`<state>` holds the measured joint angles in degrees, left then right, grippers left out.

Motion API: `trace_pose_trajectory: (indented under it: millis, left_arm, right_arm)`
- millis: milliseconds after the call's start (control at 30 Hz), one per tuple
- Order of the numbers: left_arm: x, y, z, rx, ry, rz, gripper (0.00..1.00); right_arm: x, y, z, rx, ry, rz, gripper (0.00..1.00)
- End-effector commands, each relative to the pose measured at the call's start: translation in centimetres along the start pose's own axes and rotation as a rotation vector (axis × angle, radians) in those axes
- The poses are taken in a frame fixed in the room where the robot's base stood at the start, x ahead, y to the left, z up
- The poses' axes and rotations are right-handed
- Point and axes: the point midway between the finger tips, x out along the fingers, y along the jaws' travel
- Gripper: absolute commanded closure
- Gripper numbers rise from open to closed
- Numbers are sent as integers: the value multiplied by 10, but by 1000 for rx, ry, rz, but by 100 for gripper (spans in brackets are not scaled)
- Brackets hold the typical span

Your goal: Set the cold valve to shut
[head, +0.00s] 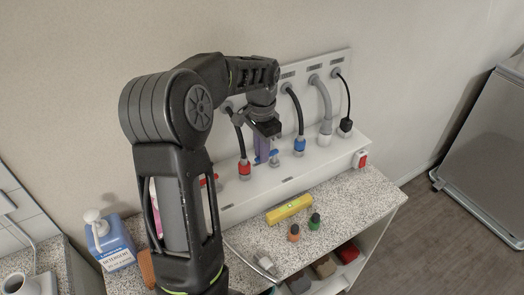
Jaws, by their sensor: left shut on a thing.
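The cold valve (274,154) has a blue handle and stands on the white ledge in front of the wall panel. My left gripper (266,154) reaches down to it from above, shut on the blue handle. The fingers hide part of the handle, so its exact angle is hard to tell. A red valve handle (216,178) shows further left, partly hidden behind my left arm. My right gripper is not in view.
A red hose connector (244,168) and a blue one (299,146) flank the cold valve. A detergent bottle (112,246) stands at left.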

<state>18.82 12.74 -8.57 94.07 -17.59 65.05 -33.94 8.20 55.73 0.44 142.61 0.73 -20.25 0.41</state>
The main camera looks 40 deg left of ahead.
Motion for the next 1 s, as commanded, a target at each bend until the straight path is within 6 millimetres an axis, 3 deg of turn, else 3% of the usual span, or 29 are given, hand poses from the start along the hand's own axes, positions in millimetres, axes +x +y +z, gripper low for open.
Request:
trace_pose_trajectory:
  millis: [67,100,333,667,1000]
  left_arm:
    - [-1,0,0,-1,2,-2,100]
    - [-1,0,0,-1,2,-2,82]
    - [0,0,0,-1,1,-1,64]
    - [-3,0,0,-1,1,-1,64]
    - [-48,-1,-1,-1,5,-3,64]
  right_arm:
    - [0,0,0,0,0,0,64]
    - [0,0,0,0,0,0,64]
    - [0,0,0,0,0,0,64]
    - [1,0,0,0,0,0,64]
    - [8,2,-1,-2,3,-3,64]
